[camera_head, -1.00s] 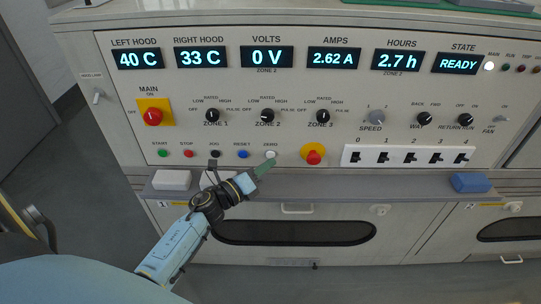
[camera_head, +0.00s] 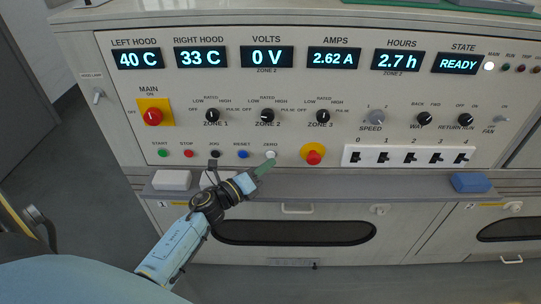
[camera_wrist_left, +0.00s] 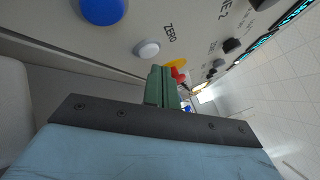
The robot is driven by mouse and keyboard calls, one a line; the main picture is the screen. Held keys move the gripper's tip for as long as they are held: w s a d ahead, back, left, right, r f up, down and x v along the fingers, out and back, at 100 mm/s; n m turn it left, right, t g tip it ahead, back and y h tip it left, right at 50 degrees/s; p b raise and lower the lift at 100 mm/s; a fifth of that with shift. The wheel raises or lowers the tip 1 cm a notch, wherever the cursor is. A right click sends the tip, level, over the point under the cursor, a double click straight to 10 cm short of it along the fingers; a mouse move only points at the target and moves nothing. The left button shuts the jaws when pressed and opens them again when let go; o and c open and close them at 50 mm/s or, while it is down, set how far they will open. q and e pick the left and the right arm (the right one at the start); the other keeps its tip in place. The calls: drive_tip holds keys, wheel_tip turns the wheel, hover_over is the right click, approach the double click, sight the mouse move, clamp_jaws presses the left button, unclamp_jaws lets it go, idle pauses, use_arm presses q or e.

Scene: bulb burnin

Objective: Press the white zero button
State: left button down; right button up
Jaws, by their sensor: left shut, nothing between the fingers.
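The white zero button (camera_head: 270,154) sits on the lower row of the panel, under the word ZERO, right of the blue reset button (camera_head: 243,154). In the left wrist view the white button (camera_wrist_left: 147,49) shows just beyond the green fingers, with the large blue button (camera_wrist_left: 104,8) beside it. My left gripper (camera_head: 268,164) is shut and empty, its green fingertips just below the white button in the head view. In the left wrist view the fingers (camera_wrist_left: 160,86) are together. Whether they touch the button, I cannot tell. My right gripper is not in view.
A red stop knob on a yellow base (camera_head: 313,155) is right of the zero button. A grey ledge (camera_head: 330,188) runs below the panel, with a white block (camera_head: 172,180) at left and a blue block (camera_head: 471,182) at right. Rotary knobs sit above.

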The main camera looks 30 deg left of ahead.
use_arm(q)
drive_tip(key=shift+w+a, duration=0.25)
drive_tip(key=shift+w, duration=0.1)
drive_tip(key=shift+w+a+b, duration=0.2)
drive_tip(key=shift+w+b, duration=0.1)
drive_tip(key=shift+w, duration=0.05)
idle(0.9)
drive_tip(key=shift+s, duration=0.1)
drive_tip(key=shift+s+d, duration=0.4)
drive_tip(key=shift+s, duration=0.2)
drive_tip(key=s+d, duration=0.1)
drive_tip(key=s, duration=0.2)
drive_tip(key=s+d+p, duration=0.1)
drive_tip(key=shift+s+d, duration=0.15)
drive_tip(key=shift+d, duration=0.2)
idle(0.9)
